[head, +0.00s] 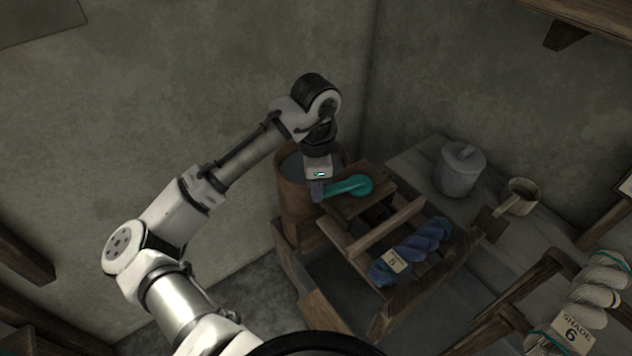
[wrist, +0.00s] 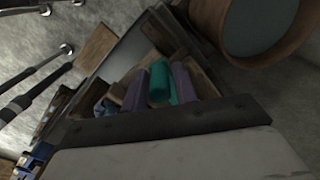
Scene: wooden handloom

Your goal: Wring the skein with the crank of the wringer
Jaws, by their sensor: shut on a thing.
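The teal crank (head: 350,186) of the wringer stands out from a wooden block (head: 362,207). My gripper (head: 317,192) is at the crank's left end, and its body hides part of that end. In the wrist view, the teal crank handle (wrist: 160,84) lies between the two purple fingers of my gripper (wrist: 158,88), which is shut on it. A blue twisted skein (head: 425,240) with a tag reading 5 lies on a slatted wooden rack (head: 372,232), right of and below the crank. I cannot tell whether any skein is in the wringer.
A round wooden vat (head: 292,212) of dark liquid stands just behind my gripper, and it also shows in the wrist view (wrist: 213,20). Pale skeins (head: 600,280) hang at the lower right.

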